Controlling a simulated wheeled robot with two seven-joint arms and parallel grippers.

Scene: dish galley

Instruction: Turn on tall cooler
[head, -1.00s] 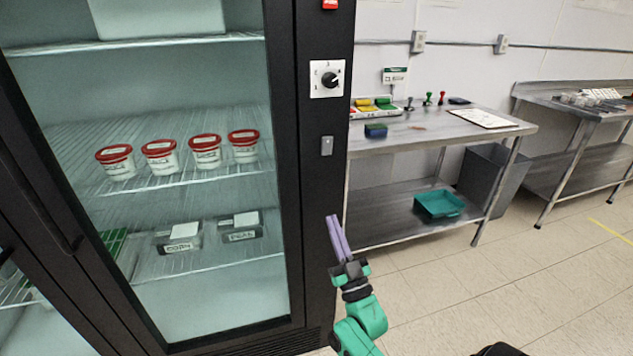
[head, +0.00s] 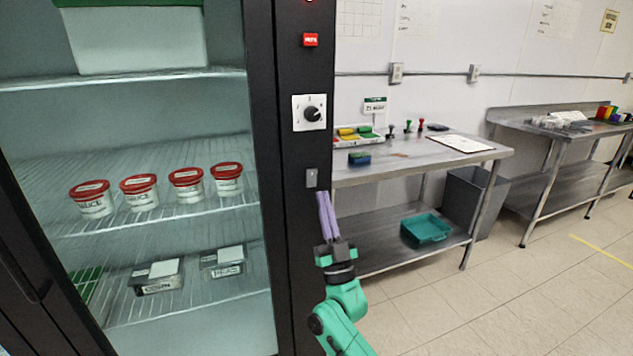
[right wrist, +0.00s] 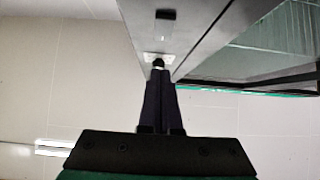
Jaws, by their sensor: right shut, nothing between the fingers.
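The tall cooler has a glass door in a black frame (head: 293,240). Its right post carries a red labelled part (head: 310,40), a black dial on a white plate (head: 309,113) and a small grey switch (head: 311,178) below. My right gripper (head: 322,194), with purple fingers, is shut and empty, pointing up just below and slightly right of the grey switch. I cannot tell if it touches. In the right wrist view, its fingertips (right wrist: 159,68) overlap the foreshortened white plate (right wrist: 150,57); a dark switch-like block (right wrist: 165,22) shows above. My left gripper is not in view.
Red-lidded tubs (head: 139,191) and lidded boxes (head: 156,276) stand on shelves behind the glass. A steel table (head: 440,155) with a teal bin (head: 427,228) on its lower shelf stands right of the cooler. The floor (head: 500,300) at the lower right is clear.

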